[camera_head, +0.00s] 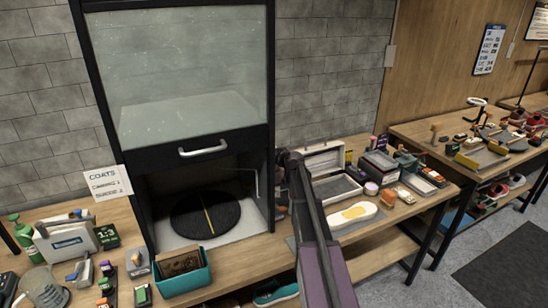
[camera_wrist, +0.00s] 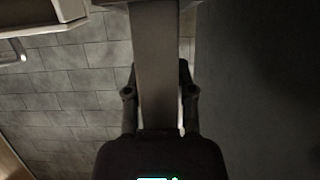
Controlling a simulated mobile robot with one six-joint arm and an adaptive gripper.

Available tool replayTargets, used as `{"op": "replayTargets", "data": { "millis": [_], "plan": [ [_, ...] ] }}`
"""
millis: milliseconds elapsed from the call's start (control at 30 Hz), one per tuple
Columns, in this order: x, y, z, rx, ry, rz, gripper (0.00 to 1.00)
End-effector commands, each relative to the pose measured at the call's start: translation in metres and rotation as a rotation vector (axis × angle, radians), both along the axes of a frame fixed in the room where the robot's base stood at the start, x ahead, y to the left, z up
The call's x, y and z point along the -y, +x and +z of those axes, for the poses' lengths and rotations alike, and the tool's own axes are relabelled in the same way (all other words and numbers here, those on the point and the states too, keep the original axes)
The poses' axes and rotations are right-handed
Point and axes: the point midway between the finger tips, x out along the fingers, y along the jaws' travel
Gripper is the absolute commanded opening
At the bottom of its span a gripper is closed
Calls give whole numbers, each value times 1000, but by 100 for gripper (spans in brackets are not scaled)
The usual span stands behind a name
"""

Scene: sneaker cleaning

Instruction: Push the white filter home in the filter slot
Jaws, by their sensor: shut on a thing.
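A pale, flat bar-like piece (camera_wrist: 156,55), which I take to be the white filter, runs upward between the fingers of my gripper (camera_wrist: 158,95) in the wrist view. The fingers are shut on its two sides. Its far end meets or passes in front of a pale edge at the top of the picture; I cannot tell which. The filter slot is not clearly visible in either view, so I cannot tell how deep the filter sits. In the head view my arm hides my gripper and the filter, beside the right side of the black booth (camera_head: 177,144).
The booth has a glass sash with a handle (camera_head: 203,147) and a round black turntable (camera_head: 205,215) inside. A teal bin (camera_head: 183,283) stands in front. A dark surface (camera_wrist: 260,90) fills the wrist view's right side.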

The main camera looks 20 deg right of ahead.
Motion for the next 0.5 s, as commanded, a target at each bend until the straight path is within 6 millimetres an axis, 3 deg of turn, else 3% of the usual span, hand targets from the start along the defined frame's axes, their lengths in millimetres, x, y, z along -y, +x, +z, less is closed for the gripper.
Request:
{"op": "replayTargets", "data": {
  "millis": [200,233,333,367,500],
  "plan": [
    [0,0,-5,0,0,0,0],
    [0,0,-4,0,0,0,39],
    [0,0,-3,0,0,0,69],
    [0,0,-3,0,0,0,73],
    [0,0,-3,0,0,0,73]
  ]
}}
